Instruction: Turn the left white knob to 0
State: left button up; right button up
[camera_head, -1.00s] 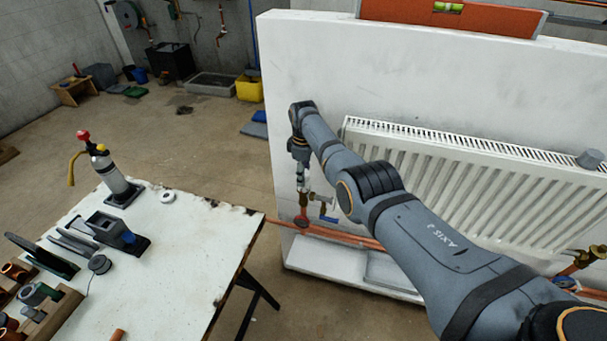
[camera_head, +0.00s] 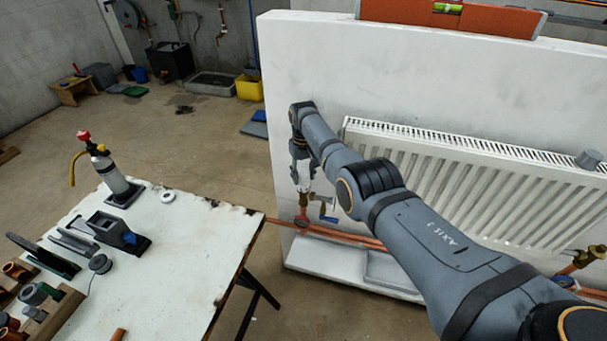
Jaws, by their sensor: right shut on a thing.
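My right arm reaches across the radiator (camera_head: 470,185) to its left end. The right gripper (camera_head: 303,182) points down there, shut on the left white knob (camera_head: 304,173), which shows only as a small pale patch between the fingers. The knob's marks and setting cannot be read. Just below are a brass and copper valve fitting (camera_head: 303,207) and a blue lever handle (camera_head: 328,219). My left gripper is not in view.
A grey knob (camera_head: 589,158) stands at the radiator's right end. Copper pipes (camera_head: 345,236) run low along the white wall panel (camera_head: 320,70). An orange level (camera_head: 450,17) lies on top. A cluttered worktable (camera_head: 190,250) stands at left.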

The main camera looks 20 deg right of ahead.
jog(key=m, duration=0.4)
jog(key=shift+m, duration=0.3)
jog(key=m, duration=0.3)
jog(key=shift+m, duration=0.4)
jog(key=m, duration=0.4)
jog(key=shift+m, duration=2.1)
jog(key=o, duration=1.1)
jog(key=shift+o, duration=0.2)
